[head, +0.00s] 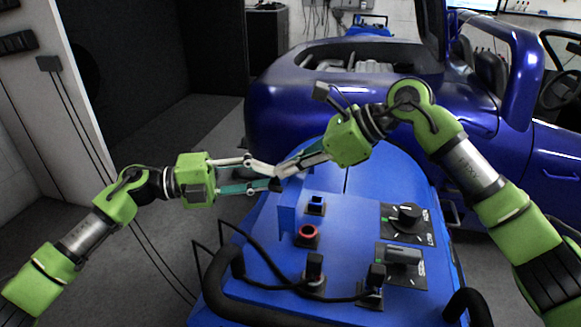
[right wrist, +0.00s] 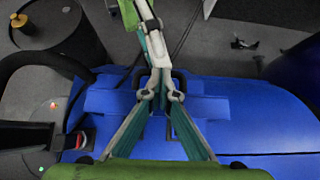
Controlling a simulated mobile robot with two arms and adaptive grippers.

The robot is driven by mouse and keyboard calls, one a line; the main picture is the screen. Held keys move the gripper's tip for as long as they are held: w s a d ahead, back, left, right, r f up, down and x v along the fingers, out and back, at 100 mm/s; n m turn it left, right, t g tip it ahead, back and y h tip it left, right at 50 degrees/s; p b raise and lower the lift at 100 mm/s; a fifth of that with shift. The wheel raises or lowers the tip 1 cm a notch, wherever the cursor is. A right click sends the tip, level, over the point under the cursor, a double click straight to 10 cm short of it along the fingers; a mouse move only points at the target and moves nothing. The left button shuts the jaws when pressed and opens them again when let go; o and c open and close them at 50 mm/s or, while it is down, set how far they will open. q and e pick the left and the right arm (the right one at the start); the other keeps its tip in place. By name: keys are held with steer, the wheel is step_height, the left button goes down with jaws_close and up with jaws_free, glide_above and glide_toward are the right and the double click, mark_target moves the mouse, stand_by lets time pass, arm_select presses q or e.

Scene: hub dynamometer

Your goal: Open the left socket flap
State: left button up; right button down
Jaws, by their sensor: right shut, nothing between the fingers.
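The blue dynamometer (head: 345,235) stands in front of me. Its sloped top carries a small blue square fitting (head: 316,203), a red-ringed socket (head: 307,235), and two black plugs, the left one (head: 314,268) and the right one (head: 375,282). I cannot tell for sure which part is the left socket flap. My right gripper (head: 285,170) is shut and empty, above the machine's upper left side; in the right wrist view its fingers (right wrist: 158,68) meet over the blue casing. My left gripper (head: 268,177) is open, its fingers apart, close to the right fingertips; whether they touch is unclear.
A control panel with a black knob (head: 407,214) and a grey switch (head: 403,256) sits on the right of the top. Black cables (head: 262,262) loop over the left side. A blue car (head: 300,90) stands behind. Grey floor is free at left.

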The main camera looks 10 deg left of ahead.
steer(key=shift+s+d+f, duration=0.1)
steer(key=shift+f, duration=0.25)
